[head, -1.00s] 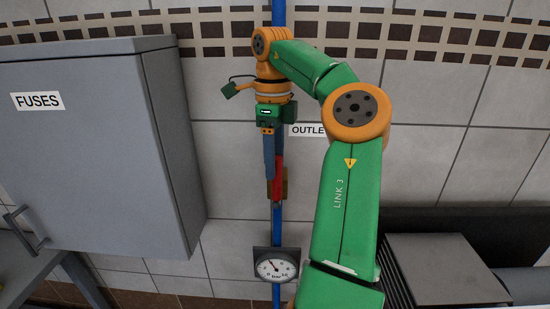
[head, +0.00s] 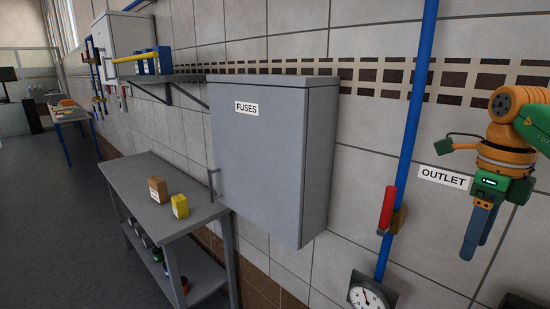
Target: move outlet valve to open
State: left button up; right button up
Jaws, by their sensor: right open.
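The outlet valve has a red handle (head: 388,208) and a small brass-coloured body (head: 399,220) on the blue pipe (head: 411,140). The handle lies lengthwise, roughly in line with the pipe. The OUTLET label (head: 443,178) is on the wall to the right of the pipe. My right gripper (head: 472,250) points downward below the label, to the right of the valve and apart from it. Its blue fingers are open, with nothing seen between them. My left gripper is not in view.
A pressure gauge (head: 368,296) sits on the pipe below the valve, cut by the frame's bottom edge. A grey FUSES cabinet (head: 262,150) juts from the wall to the left. A grey table (head: 150,195) holds an orange and a yellow box. Open floor lies further left.

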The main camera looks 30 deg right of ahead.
aim_at(385, 222)
jog(key=k+j, duration=0.1)
jog(key=k, duration=0.6)
jog(key=k+j, duration=0.15)
jog(key=k, duration=0.5)
